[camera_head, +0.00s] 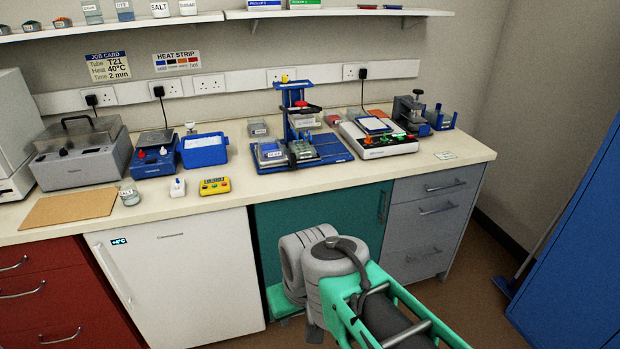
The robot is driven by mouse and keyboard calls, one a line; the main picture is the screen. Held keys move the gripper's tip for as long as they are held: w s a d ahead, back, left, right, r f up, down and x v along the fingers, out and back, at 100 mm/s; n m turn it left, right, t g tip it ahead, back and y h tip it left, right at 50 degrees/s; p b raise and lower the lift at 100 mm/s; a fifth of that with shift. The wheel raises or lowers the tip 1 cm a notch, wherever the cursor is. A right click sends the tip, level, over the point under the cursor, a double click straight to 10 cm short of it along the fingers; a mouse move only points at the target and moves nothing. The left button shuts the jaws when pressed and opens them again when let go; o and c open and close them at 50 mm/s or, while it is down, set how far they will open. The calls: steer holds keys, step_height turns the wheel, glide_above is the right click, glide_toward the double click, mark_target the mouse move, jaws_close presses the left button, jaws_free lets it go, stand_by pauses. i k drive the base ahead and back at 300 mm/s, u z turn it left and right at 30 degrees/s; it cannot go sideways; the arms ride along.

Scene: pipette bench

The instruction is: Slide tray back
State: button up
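A blue stand (290,105) with an upright column and a yellow knob rises from a flat blue base (338,155) in the middle of the bench. A labelled blue-grey box (269,153) and a dark grey-green block (302,150) sit on the base at its front. Which part is the sliding tray I cannot tell; a separate blue tub-like tray (205,157) stands further left. My arm shows low in the picture, in front of the teal cupboard and well below the bench top. My gripper's fingers are not visible.
The bench top (235,190) is clear along parts of its front edge. A yellow device (214,186), a small white item (177,187) and a glass jar (129,193) stand near that edge. A white instrument (378,141) is right of the stand. A blue cabinet (570,240) stands at right.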

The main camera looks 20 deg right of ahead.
mark_target(288, 151)
steer(key=u, duration=0.35)
steer(key=i, duration=1.15)
steer(key=z, duration=0.05)
